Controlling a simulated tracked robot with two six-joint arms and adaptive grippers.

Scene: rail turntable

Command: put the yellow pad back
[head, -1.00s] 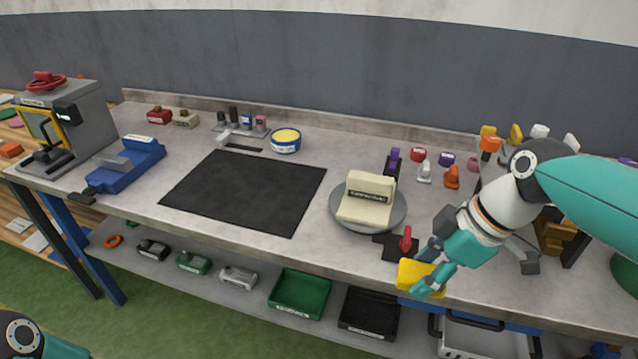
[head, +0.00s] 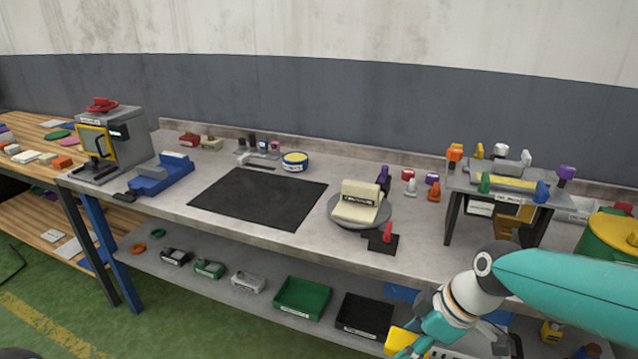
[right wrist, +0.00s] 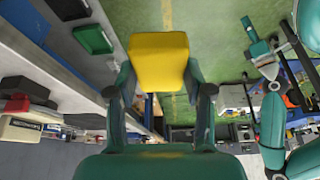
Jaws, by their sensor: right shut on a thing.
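The yellow pad (right wrist: 158,62) is a block with rounded edges, held between the two fingers of my right gripper (right wrist: 160,84) in the right wrist view. In the head view the pad (head: 402,341) shows at the bottom, in front of the bench's front edge, partly covered by the teal fingers of my right gripper (head: 412,346). The gripper is shut on it, low and clear of the bench top. My left gripper is not in the head view; a teal arm of mine shows at the right of the right wrist view.
A cream block sits on a grey turntable (head: 347,219) beside a red-handled clamp (head: 387,232). A black mat (head: 255,199) lies mid-bench. A raised stand (head: 467,182) with coloured knobs is at right. The lower shelf holds a green bin (head: 302,298) and a black bin (head: 364,315).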

